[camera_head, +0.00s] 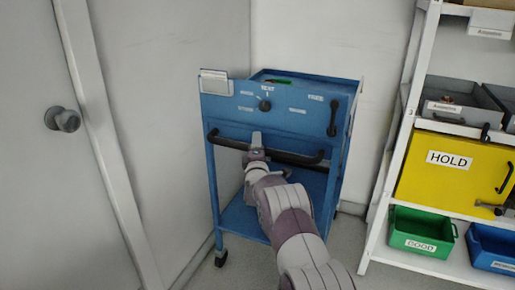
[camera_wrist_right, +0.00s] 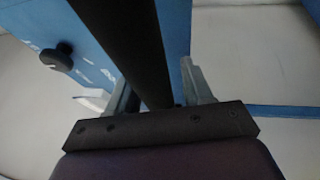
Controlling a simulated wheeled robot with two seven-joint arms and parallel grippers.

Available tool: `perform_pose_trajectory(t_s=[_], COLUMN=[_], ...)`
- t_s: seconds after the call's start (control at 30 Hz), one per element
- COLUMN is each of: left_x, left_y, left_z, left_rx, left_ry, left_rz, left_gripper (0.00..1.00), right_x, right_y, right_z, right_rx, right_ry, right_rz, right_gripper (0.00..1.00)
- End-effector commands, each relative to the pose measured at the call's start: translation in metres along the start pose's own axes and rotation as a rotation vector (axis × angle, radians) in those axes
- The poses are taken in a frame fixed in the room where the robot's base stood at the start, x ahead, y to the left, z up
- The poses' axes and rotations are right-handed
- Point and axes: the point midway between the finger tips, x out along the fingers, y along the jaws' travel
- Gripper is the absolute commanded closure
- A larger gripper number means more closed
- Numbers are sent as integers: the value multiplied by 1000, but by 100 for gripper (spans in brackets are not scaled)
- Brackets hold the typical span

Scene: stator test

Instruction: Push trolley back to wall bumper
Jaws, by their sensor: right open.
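The blue trolley (camera_head: 285,110) stands in the corner, close to the walls. A black push handle (camera_head: 300,158) runs across its front below the top panel. My right gripper (camera_head: 256,140) is at the left part of this handle. In the right wrist view the black handle bar (camera_wrist_right: 128,40) passes between the two fingers of my open right gripper (camera_wrist_right: 160,92). I cannot tell whether the fingers touch the bar. The wall bumper is not visible. My left gripper is not in view.
A grey door with a round knob (camera_head: 63,119) is at the left. At the right, a white shelf (camera_head: 388,170) holds a yellow HOLD box (camera_head: 449,178), a green bin (camera_head: 420,243) and a blue bin (camera_head: 492,262). A narrow strip of floor lies between trolley and shelf.

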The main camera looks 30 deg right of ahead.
Motion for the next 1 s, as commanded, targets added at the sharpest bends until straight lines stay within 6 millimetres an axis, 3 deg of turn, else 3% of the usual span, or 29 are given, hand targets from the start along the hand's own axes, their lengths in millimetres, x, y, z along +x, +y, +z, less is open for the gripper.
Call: perform_pose_trajectory(t_s=[0.17,0.6,0.73,1.0], left_x=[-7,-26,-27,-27], left_y=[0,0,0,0], left_z=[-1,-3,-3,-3], left_rx=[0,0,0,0], left_ry=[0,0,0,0], left_rz=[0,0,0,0], left_gripper=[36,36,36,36], right_x=[-20,-114,-124,-126], right_y=[2,1,0,-1], right_z=[0,0,1,1], right_rx=[0,0,0,0], right_ry=[1,1,-1,-1], right_rz=[-3,-3,-1,0], right_gripper=[49,49,49,49])
